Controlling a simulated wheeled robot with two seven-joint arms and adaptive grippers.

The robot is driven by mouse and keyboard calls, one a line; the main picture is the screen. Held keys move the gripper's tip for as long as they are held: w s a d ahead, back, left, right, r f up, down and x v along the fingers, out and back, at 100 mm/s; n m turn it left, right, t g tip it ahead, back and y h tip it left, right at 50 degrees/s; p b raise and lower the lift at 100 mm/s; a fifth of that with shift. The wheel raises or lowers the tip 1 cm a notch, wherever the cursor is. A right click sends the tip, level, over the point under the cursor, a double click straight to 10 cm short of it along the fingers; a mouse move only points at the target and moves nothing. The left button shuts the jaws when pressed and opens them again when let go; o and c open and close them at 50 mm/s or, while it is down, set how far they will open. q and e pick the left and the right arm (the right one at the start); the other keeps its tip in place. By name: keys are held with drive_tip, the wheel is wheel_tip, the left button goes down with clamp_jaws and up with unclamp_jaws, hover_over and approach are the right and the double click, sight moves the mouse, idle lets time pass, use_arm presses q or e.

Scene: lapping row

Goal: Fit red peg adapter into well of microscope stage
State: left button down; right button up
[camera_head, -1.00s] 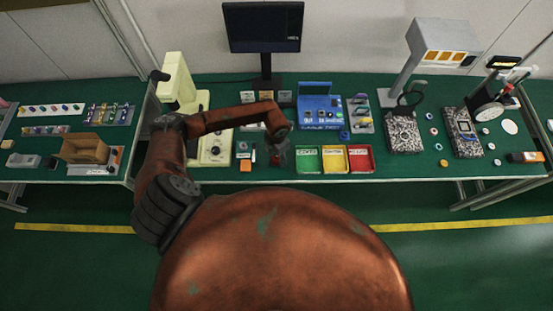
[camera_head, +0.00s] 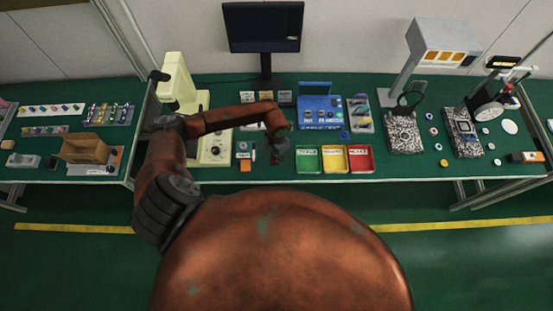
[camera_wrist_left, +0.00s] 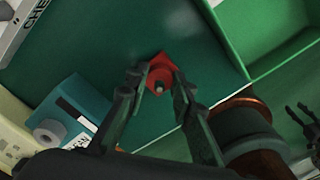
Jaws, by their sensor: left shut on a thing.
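The red peg adapter (camera_wrist_left: 161,74) is between the fingertips of my left gripper (camera_wrist_left: 158,84) in the left wrist view, with a small grey peg tip at its middle. The gripper is shut on it above the green bench. In the head view my left gripper (camera_head: 277,153) hangs just left of the green bin, and the adapter is only a small red patch. The cream microscope (camera_head: 176,82) stands to the left, its base (camera_head: 214,151) partly behind my left arm.
Green (camera_head: 307,159), yellow (camera_head: 334,159) and red (camera_head: 361,158) bins stand along the front edge. A blue tester (camera_head: 320,112) is behind them. A small orange block (camera_head: 246,165) lies left of the gripper. A teal block (camera_wrist_left: 72,108) shows in the wrist view.

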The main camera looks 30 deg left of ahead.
use_arm(q)
drive_tip(key=shift+r, duration=0.1)
drive_tip(key=shift+r, duration=0.6)
drive_tip(key=s+d+r+b, duration=0.2)
drive_tip(key=s+d+r, duration=0.2)
drive_tip(key=s+r, duration=0.7)
drive_tip(key=shift+s+r, duration=0.35)
drive_tip(key=shift+s, duration=0.85)
